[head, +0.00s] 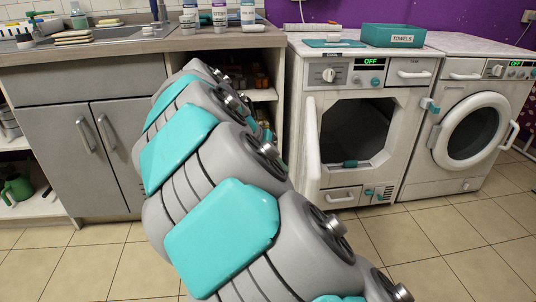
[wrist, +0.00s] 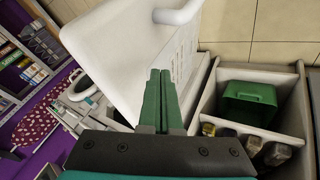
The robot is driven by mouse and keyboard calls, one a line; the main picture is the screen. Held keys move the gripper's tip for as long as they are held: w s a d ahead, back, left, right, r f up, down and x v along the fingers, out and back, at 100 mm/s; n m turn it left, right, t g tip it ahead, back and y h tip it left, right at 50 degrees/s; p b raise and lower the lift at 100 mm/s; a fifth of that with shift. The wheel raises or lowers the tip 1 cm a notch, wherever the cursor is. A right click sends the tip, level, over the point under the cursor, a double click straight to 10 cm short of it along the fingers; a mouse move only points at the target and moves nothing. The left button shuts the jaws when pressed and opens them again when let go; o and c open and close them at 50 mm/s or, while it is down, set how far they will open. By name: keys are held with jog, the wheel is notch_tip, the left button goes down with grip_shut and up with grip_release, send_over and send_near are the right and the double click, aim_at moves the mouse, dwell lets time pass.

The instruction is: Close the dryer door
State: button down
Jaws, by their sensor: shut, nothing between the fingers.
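The left white machine (head: 361,78), which I take to be the dryer, has a dark square opening (head: 354,130). Its door (head: 312,150) stands open, swung out at the left of the opening and seen nearly edge-on. In the wrist view a large white panel (wrist: 115,50), which looks like this door, has rows of small holes and a white handle (wrist: 178,14). My gripper (wrist: 160,75) is shut and empty, its green fingers in front of the panel. I cannot tell if they touch it. My own arm hides the gripper in the head view.
A white machine with a round door (head: 470,132) stands to the right. A counter with a sink and grey cabinets (head: 85,140) is at left, with open shelves beside the dryer. The wrist view shows a green bin (wrist: 247,103) in a compartment. Tiled floor in front is clear.

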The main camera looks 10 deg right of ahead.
jog(key=shift+s+d+f, duration=0.1)
jog(key=shift+s+d, duration=0.15)
jog(key=shift+d, duration=0.8)
jog(key=shift+s+d+f, duration=0.1)
jog(key=shift+s+d, duration=0.1)
jog(key=shift+d, duration=0.85)
jog(key=shift+d, duration=0.1)
